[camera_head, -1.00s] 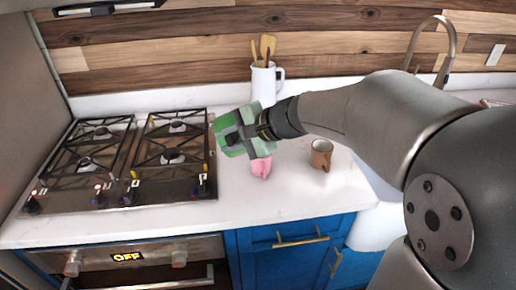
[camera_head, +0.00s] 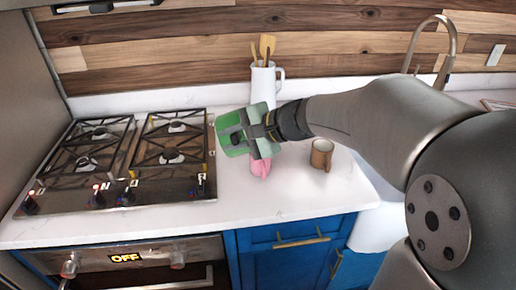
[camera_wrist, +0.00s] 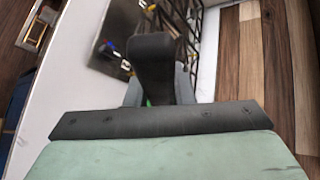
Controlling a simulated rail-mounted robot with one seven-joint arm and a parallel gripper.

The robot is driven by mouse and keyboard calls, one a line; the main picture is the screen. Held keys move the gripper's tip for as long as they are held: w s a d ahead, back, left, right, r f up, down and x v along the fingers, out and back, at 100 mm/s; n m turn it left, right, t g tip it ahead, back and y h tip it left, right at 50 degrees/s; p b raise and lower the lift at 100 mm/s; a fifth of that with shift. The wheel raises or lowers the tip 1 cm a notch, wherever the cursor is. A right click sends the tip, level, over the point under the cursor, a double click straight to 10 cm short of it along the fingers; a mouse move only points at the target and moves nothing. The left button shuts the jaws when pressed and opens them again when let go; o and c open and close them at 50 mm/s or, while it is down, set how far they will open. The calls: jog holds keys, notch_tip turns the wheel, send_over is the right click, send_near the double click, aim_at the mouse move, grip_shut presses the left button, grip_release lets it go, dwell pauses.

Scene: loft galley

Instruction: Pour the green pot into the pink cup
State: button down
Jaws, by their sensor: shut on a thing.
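The green pot (camera_head: 230,126) is held by my gripper (camera_head: 240,131) above the counter, tilted, just right of the stove. My gripper is shut on the pot; the wrist view shows its dark fingers and pale green body close up, with only a sliver of bright green (camera_wrist: 146,102) behind a finger. The pink cup (camera_head: 260,166) stands on the counter below the pot and my gripper, its upper part hidden by them. I cannot see inside the pot or the cup.
A brown mug (camera_head: 321,155) stands to the right of the pink cup. A white pitcher (camera_head: 263,84) with wooden utensils stands behind my gripper. The gas stove (camera_head: 120,160) is at left. The counter front (camera_head: 270,205) is clear.

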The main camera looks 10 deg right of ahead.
jog(key=shift+s+d+r+t+y+b, duration=0.2)
jog(key=shift+d+y+b, duration=0.2)
jog(key=shift+d+b, duration=0.45)
jog(key=shift+s+d+r+t+y+b, duration=0.15)
jog(key=shift+d+y+b, duration=0.25)
jog(key=shift+d+b, duration=0.45)
dwell(0.5)
jog(key=shift+s+d+r+m+t+y+b, duration=0.1)
jog(key=shift+d+m+t+y+b, duration=0.2)
jog(key=shift+d+y+b, duration=0.65)
jog(key=shift+s+d+r+m+t+y+b, duration=0.1)
jog(key=shift+d+m+t+y+b, duration=0.35)
jog(key=shift+b, duration=0.9)
dwell(0.5)
